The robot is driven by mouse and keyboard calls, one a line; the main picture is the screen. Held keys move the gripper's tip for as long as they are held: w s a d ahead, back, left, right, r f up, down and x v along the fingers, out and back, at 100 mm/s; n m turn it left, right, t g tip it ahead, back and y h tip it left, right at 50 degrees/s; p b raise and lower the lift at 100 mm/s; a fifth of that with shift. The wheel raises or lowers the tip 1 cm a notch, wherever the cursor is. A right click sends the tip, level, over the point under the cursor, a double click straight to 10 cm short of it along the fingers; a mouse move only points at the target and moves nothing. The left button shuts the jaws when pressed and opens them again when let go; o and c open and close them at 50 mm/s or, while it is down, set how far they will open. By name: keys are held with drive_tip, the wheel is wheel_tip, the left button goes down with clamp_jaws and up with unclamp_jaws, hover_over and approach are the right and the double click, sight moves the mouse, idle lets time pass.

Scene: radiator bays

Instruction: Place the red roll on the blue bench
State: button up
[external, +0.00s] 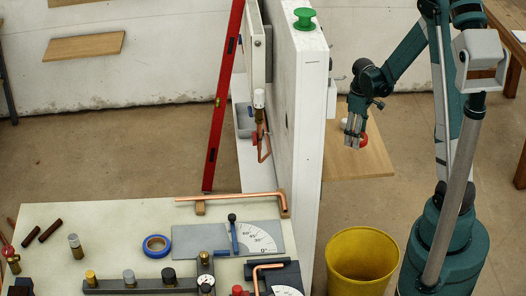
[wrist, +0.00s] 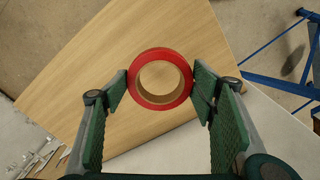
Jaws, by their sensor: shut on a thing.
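The red roll (wrist: 161,103) is a ring with a tan inner core and an open middle. In the wrist view it sits between the two green-padded fingers of my gripper (wrist: 162,88), which is shut on it. In the external view my gripper (external: 353,136) points down beside the right face of the white wall, and part of the red roll (external: 364,139) shows at its fingertips. The roll is over a wooden board; I cannot tell whether it touches it. Blue metal bars (wrist: 268,48) show at the right of the wrist view; no blue bench top is clearly visible.
The wooden board (external: 362,170) juts out right of the white wall (external: 308,110). A yellow bin (external: 362,262) stands below. A green spool (external: 304,18) sits on the wall top. Left of the wall, a cream table (external: 120,215) holds blue tape (external: 157,246), copper pipes and fittings.

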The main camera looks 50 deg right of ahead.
sight(355, 154)
drive_tip(key=shift+f, duration=1.1)
drive_tip(key=shift+d+f+b, duration=0.1)
drive_tip(key=shift+f+b, duration=0.25)
drive_tip(key=shift+f, duration=1.15)
drive_tip(key=shift+w+f, duration=0.1)
drive_tip(key=shift+f, duration=0.35)
drive_tip(key=shift+f, duration=0.1)
drive_tip(key=o, duration=0.9)
drive_tip(key=shift+o, duration=0.2)
wheel_tip(355, 154, up, 12)
drive_tip(key=p, duration=0.1)
